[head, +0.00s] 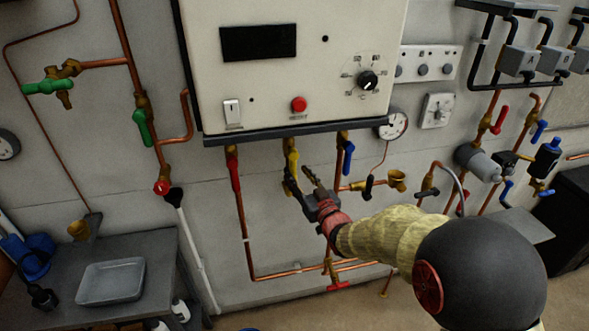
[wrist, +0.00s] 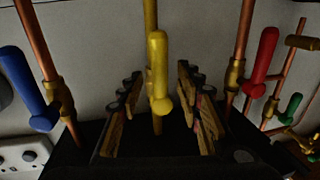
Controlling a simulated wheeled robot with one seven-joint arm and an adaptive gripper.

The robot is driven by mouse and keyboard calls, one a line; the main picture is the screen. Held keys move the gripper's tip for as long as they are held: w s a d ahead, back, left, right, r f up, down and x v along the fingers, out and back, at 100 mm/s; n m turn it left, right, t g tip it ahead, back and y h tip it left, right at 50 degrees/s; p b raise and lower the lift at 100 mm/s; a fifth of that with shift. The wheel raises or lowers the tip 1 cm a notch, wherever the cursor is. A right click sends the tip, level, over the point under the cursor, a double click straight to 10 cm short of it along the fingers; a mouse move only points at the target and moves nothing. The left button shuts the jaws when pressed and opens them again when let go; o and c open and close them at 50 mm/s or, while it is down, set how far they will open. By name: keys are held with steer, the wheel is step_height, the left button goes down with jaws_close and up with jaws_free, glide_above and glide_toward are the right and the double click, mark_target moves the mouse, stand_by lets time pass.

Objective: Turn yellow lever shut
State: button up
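My gripper (head: 300,181) is just below and at the lever in the head view. In the wrist view my gripper (wrist: 159,85) is open, with one finger on each side of the lever and a visible gap on both sides. I cannot tell how deep the lever sits between the fingers. The fingers partly hide the lower pipe.
A red lever (head: 234,171) and a blue lever (head: 347,158) flank the yellow one closely. They also show in the wrist view, the blue lever (wrist: 27,82) left and the red lever (wrist: 262,58) right. The boiler box (head: 300,75) overhangs above. A gauge (head: 392,125) is at right.

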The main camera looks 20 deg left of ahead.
mark_target(295, 171)
steer(key=shift+x, duration=2)
jaws_close()
